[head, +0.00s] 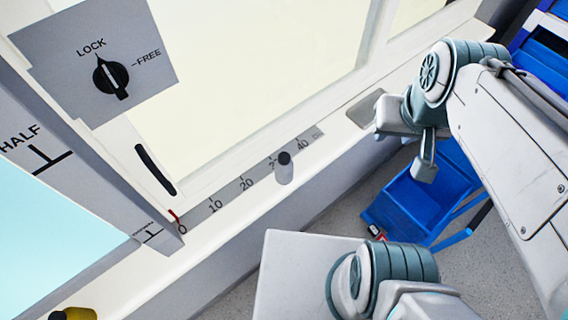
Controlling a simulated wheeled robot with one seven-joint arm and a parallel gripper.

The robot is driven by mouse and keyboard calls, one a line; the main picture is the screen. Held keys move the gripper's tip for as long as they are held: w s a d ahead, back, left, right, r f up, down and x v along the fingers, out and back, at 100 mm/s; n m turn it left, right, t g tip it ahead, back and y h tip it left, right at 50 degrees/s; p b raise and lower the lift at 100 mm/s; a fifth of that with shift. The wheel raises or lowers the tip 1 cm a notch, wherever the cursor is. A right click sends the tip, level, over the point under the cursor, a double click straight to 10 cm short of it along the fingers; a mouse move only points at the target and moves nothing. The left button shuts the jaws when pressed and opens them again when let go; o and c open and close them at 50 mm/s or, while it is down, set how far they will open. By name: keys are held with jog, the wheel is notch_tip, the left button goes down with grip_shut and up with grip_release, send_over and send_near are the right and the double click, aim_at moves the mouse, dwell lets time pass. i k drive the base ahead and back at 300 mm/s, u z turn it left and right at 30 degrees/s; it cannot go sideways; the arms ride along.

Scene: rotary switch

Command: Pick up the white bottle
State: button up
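The white bottle (284,170) with a dark cap stands upright on the pale ledge below the window, beside the printed scale. It is small and fully in view. My gripper (424,158) is to the right of the bottle, well apart from it, above the blue cart. Part of it is hidden by my own arm, and I cannot make out whether its fingers are apart. It is not touching the bottle.
A grey panel with a black rotary switch (110,77), marked LOCK and FREE, is at the upper left. A yellow object (76,314) with a dark top sits at the lower left. A blue cart (415,205) stands on the floor. The ledge around the bottle is clear.

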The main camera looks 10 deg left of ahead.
aim_at(283, 166)
jog(key=u, duration=2.85)
jog(key=k, duration=0.55)
jog(key=z, duration=1.3)
